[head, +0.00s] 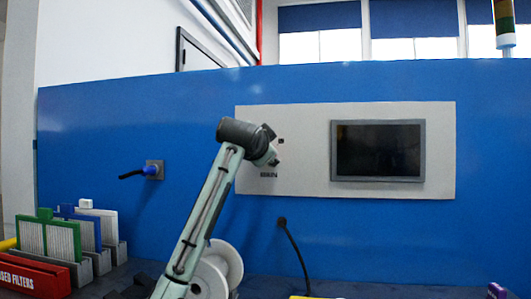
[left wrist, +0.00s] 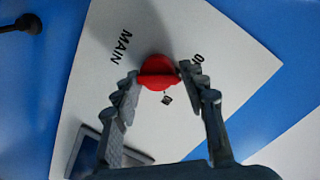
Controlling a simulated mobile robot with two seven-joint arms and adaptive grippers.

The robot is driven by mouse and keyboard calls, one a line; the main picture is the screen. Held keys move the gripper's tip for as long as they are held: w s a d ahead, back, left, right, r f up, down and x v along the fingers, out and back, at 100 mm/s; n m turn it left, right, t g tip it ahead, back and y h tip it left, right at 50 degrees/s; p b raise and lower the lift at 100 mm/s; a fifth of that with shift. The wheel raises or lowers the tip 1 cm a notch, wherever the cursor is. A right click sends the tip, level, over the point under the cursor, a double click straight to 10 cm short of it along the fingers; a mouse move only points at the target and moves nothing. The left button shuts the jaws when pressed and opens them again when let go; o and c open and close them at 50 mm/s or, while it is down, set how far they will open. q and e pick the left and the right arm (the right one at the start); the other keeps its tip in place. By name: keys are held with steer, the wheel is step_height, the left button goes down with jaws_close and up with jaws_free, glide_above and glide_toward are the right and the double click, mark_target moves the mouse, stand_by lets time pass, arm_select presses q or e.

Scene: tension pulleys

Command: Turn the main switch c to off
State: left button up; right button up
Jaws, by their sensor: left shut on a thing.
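The main switch is a round red knob (left wrist: 157,68) on a light grey panel, with the printed word MAIN and an O mark beside it in the left wrist view. Its raised grip bar lies nearly level in that view. My left gripper (left wrist: 159,76) has its two fingertips on opposite sides of the knob, shut on it. In the head view my left gripper (head: 271,158) is at the left part of the grey panel (head: 308,118), and the knob is hidden there by the gripper. My right gripper is not in view.
A dark screen (head: 378,150) is on the panel's right part. The panel is on a blue wall (head: 120,110). Filters (head: 48,238) and a red bin (head: 35,278) stand at lower left.

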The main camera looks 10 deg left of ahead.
arm_select(q)
steer(key=shift+d+f+n+h, duration=0.25)
steer(key=shift+f+n, duration=0.2)
steer(key=shift+n, duration=0.55)
steer(key=o, duration=1)
steer(key=shift+r, duration=0.15)
steer(key=shift+a+r, duration=0.15)
steer(key=s, duration=0.4)
steer(key=s+r, duration=0.1)
steer(key=s, duration=0.6)
steer(key=shift+s+r, duration=0.3)
steer(key=shift+s, duration=0.1)
